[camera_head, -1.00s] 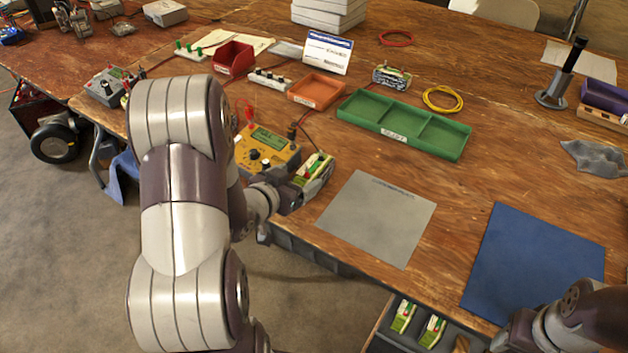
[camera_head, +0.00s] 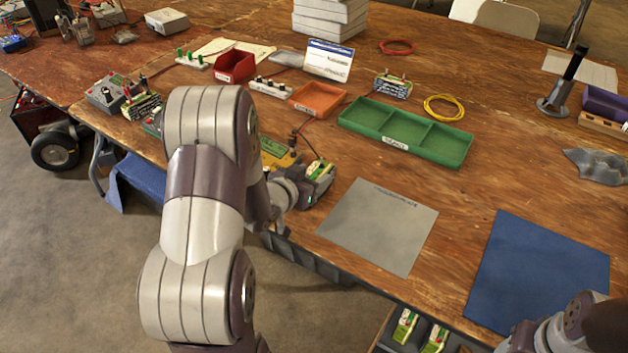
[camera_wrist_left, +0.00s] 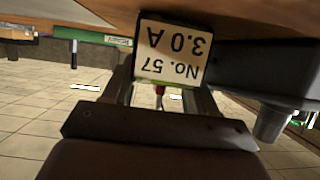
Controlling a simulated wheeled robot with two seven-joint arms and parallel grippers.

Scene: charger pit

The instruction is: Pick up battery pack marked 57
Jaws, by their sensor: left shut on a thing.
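The battery pack marked 57 (camera_wrist_left: 172,52) shows in the left wrist view, its label upside down and reading "No. 57 3.0 A". My left gripper (camera_wrist_left: 165,88) is shut on it, with a finger on each side. In the head view my left gripper (camera_head: 313,190) is at the table's front edge, left of the grey mat, and the green-and-white battery pack (camera_head: 319,170) shows at its tips. Whether the pack touches the table is hard to tell. My right gripper (camera_head: 515,338) is at the lower right edge, mostly out of frame; its jaws are hidden.
A green three-part tray (camera_head: 405,141) lies beyond the grey mat (camera_head: 378,228). A blue mat (camera_head: 540,270) lies at right. Two more packs (camera_head: 405,325) sit in a drawer below the table edge.

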